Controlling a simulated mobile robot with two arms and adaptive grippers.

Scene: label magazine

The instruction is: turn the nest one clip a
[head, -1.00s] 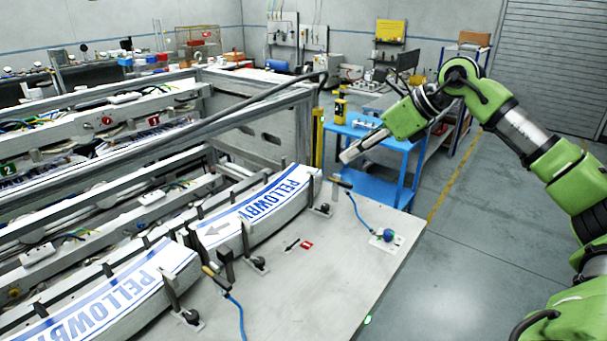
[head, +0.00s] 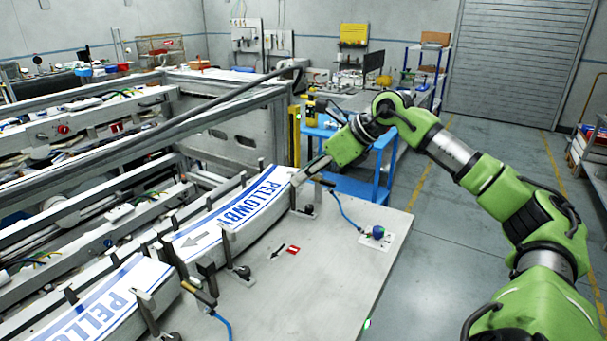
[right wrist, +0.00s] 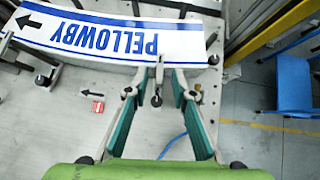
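A curved row of white labels with blue PELLOWBY print (head: 235,213) lies in the magazine; it also shows in the right wrist view (right wrist: 115,40). Upright dark clips stand along its edges. One front clip with a black foot (head: 308,210) stands by the row's right end. In the right wrist view this clip (right wrist: 157,98) shows between the spread fingers. My right gripper (head: 303,178) is open at the right end of the labels; its fingers show in the wrist view (right wrist: 157,82). I cannot tell whether it touches the clip. My left gripper is not in view.
The pale table (head: 310,265) carries a red marker (head: 293,250), a black arrow and a blue-corded knob (head: 378,233). Another front clip (head: 240,271) stands further left. A blue cart (head: 360,185) is behind the table. Metal frame rails fill the left.

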